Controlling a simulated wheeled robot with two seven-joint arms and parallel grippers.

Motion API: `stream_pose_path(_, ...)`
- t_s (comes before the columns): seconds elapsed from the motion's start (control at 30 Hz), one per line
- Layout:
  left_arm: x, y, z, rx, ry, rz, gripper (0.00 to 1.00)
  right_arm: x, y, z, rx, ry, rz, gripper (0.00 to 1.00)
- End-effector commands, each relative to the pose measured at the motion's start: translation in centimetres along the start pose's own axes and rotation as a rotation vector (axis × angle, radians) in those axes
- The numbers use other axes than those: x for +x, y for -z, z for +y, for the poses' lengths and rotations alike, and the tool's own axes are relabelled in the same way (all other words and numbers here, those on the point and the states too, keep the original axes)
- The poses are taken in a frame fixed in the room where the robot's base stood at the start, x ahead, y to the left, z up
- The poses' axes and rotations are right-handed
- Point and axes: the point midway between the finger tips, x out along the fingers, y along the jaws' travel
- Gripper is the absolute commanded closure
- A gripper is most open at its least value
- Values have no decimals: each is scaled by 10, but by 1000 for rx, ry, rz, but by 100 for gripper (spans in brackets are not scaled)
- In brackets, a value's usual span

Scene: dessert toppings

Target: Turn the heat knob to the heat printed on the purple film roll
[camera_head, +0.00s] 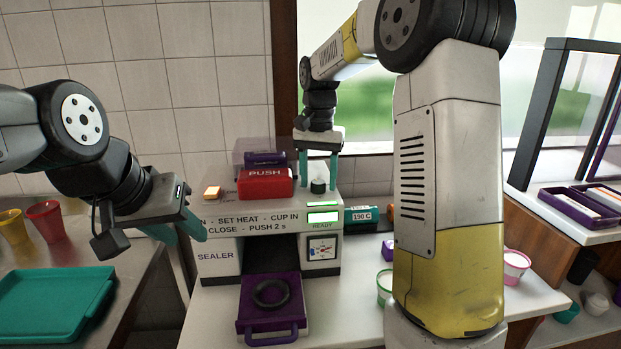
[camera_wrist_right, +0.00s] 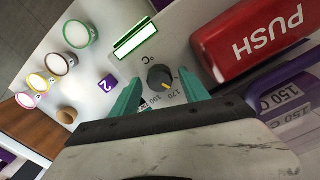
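The sealer (camera_head: 218,262) stands on the white counter. Its dark round heat knob (camera_head: 318,186) is on top, right of the red PUSH handle (camera_head: 265,183). The knob (camera_wrist_right: 160,77) has a yellow mark facing the printed numbers; 170 is legible beside it. The purple film roll (camera_head: 264,158) sits behind the handle; its purple part (camera_wrist_right: 284,82) and 150 C labels show in the right wrist view. My right gripper (camera_head: 319,174) is open above the knob, its teal fingers on either side with gaps visible. My left gripper (camera_head: 180,232) is open and empty left of the sealer.
A purple tray (camera_head: 247,322) with a dark ring projects from the sealer's front. A teal roll marked 190 C (camera_head: 361,215) is right of the sealer. A teal tray (camera_head: 50,300) and coloured cups (camera_head: 45,218) are at left. Several small cups (camera_wrist_right: 76,34) stand beside the sealer.

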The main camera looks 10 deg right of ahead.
Motion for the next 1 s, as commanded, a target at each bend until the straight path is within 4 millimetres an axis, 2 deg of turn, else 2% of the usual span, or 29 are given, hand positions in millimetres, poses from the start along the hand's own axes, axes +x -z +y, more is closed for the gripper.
stream_pose_path(0.03,0,0,0,0,0,0,64,0,0,0,0,0,0,59)
stream_pose_path(0.2,0,0,0,0,0,0,64,0,0,0,0,0,0,92)
stream_pose_path(0.27,0,0,0,0,0,0,64,0,0,0,0,0,0,100)
stream_pose_path(0.47,0,0,0,0,0,0,64,0,0,0,-67,0,0,100)
stream_pose_path(0.73,0,0,0,0,0,0,64,-1,0,0,-338,0,1,100)
stream_pose_path(1.0,0,0,0,0,0,0,64,-1,0,-1,-387,0,1,100)
